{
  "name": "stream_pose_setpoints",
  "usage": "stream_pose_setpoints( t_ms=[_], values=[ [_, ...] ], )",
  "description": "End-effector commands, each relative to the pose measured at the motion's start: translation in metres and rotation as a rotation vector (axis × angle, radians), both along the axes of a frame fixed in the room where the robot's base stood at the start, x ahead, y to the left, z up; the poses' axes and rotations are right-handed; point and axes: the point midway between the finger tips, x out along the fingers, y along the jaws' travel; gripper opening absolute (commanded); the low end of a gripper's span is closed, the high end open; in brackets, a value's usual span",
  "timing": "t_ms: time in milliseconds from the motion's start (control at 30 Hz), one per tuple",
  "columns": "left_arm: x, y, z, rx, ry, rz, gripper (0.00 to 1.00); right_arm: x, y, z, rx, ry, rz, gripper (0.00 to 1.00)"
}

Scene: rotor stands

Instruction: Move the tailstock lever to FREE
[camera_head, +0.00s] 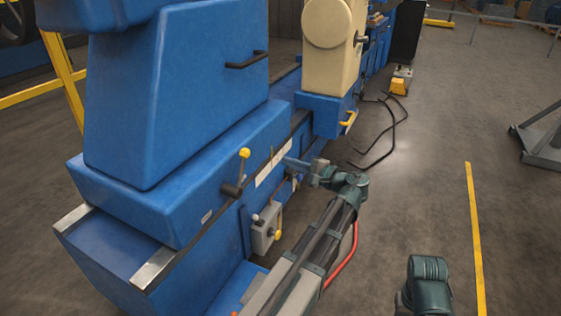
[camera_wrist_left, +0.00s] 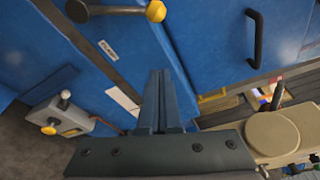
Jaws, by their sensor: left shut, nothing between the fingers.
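The lever (camera_head: 240,170) sits on the side of the blue tailstock body (camera_head: 170,100). It has a dark hub and a thin arm with a yellow ball knob, which points upward in the head view. In the left wrist view the lever (camera_wrist_left: 120,10) lies across the top edge, its knob right of its hub. My left gripper (camera_head: 290,163) is shut and empty, to the right of the lever and apart from it. Its closed fingers (camera_wrist_left: 158,75) show below the knob in the left wrist view. My right gripper is out of view.
A grey control box (camera_head: 264,228) with a yellow knob is mounted below the lever. A white label strip (camera_head: 270,166) runs along the blue bed. A cream housing (camera_head: 330,50) stands further back. Open floor lies right, with a black cable (camera_head: 385,140) and yellow line (camera_head: 474,230).

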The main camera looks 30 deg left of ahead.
Motion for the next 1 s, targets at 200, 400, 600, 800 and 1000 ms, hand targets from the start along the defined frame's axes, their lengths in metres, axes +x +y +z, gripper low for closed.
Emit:
stream_pose_setpoints(
  t_ms=[200, 400, 600, 800, 1000],
  values=[
    [0.005, 0.046, -0.005, 0.000, 0.000, 0.005, 0.00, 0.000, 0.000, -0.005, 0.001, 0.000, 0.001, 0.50],
    [0.009, 0.084, -0.008, 0.000, -0.001, 0.005, 0.00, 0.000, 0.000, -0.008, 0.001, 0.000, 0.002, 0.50],
    [-0.018, 0.092, 0.003, 0.000, -0.001, 0.002, 0.00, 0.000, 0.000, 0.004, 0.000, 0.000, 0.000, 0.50],
    [-0.025, 0.096, 0.006, -0.001, 0.000, 0.000, 0.00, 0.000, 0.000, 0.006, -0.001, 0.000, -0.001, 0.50],
    [-0.026, 0.097, 0.006, -0.001, 0.000, 0.000, 0.00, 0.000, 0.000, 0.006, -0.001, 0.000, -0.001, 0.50]
  ],
)
